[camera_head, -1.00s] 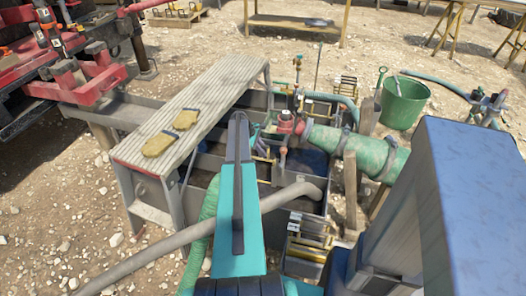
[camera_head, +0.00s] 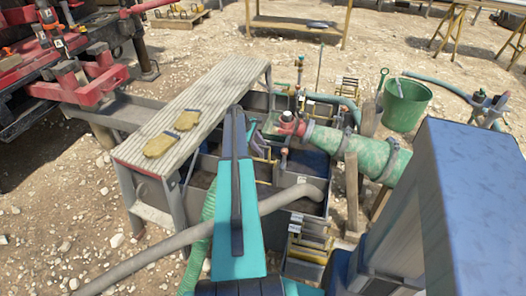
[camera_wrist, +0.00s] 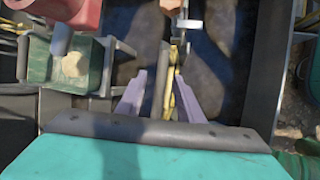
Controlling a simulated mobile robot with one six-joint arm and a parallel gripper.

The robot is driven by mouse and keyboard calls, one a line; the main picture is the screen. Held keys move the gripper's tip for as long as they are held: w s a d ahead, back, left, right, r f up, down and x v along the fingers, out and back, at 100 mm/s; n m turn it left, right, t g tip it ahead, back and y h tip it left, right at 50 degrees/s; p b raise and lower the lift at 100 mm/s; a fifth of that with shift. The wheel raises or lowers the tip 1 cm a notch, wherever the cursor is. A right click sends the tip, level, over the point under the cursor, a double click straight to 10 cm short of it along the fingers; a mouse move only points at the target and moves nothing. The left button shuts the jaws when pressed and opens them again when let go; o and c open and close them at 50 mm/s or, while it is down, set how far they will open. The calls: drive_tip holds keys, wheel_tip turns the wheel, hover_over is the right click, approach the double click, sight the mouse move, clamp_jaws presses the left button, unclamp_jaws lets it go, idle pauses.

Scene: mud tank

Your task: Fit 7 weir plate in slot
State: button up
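My gripper (camera_wrist: 160,90) points down into the mud tank, its two purple fingers spread apart. A narrow yellow and grey upright piece (camera_wrist: 163,80), seen edge-on, stands between them. It may be the weir plate or part of its slot. A dark gap shows between it and the left finger; the right finger looks close to it, and contact is unclear. In the head view, my gripper (camera_head: 260,147) is over the middle of the tank (camera_head: 262,190), partly hidden by my arm. Yellow-edged plates (camera_head: 307,245) stand at the tank's near end.
A ribbed walkway (camera_head: 215,95) with yellow gloves (camera_head: 175,133) runs along the tank's left side. A grey hose (camera_head: 170,245) crosses the near end. A green pipe with a red fitting (camera_head: 335,140) enters from the right. A green bucket (camera_head: 405,103) stands beyond.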

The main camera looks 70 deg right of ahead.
drive_tip(key=v, duration=0.9)
drive_tip(key=shift+s, duration=0.1)
idle(0.8)
